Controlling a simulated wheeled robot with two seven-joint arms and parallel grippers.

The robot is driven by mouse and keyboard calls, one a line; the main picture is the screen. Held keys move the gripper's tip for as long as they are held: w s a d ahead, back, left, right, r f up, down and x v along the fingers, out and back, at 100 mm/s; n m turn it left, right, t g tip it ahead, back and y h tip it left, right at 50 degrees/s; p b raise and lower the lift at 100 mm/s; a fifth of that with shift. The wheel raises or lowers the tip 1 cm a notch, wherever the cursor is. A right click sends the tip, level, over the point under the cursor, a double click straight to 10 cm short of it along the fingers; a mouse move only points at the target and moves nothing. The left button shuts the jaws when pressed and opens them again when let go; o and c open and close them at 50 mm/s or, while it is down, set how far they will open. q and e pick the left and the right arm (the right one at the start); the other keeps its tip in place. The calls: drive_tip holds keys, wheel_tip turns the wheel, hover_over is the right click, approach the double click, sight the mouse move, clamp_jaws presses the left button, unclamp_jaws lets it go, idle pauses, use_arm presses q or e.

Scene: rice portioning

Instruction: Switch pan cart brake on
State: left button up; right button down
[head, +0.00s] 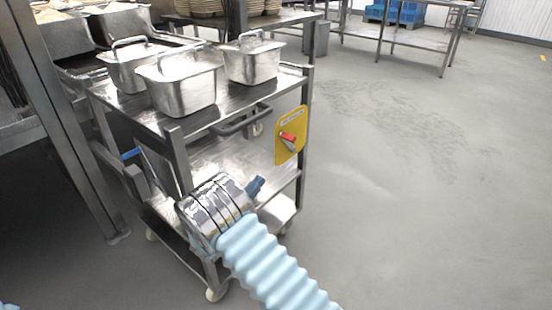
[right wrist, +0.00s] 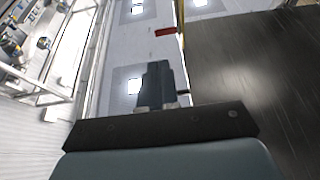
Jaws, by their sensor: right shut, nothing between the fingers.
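The pan cart (head: 200,122) is a steel trolley on casters, left of centre in the head view. A yellow brake plate (head: 283,150) hangs on its right side. The plate carries a red lever (head: 288,137), slightly tilted; the red lever also shows in the right wrist view (right wrist: 165,32), beyond the fingertips. My right gripper (head: 257,186) is shut and empty, in front of the cart, lower and to the left of the lever and apart from it. Its dark closed fingers show in the right wrist view (right wrist: 157,78). My left gripper is out of view.
Several steel pans with handles, such as the front one (head: 180,88), stand on the cart's top. A dark push handle (head: 242,120) sticks out below the top's edge. A steel post (head: 70,120) stands at the left. The grey floor (head: 420,190) right of the cart is clear.

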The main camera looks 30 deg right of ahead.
sight(291, 138)
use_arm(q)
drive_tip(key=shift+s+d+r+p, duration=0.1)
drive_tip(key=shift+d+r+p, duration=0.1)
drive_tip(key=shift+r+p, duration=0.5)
use_arm(e)
drive_tip(key=x, duration=1.3)
drive_tip(key=shift+w+d, duration=0.15)
drive_tip(key=shift+d, duration=0.2)
drive_tip(key=shift+r, duration=0.1)
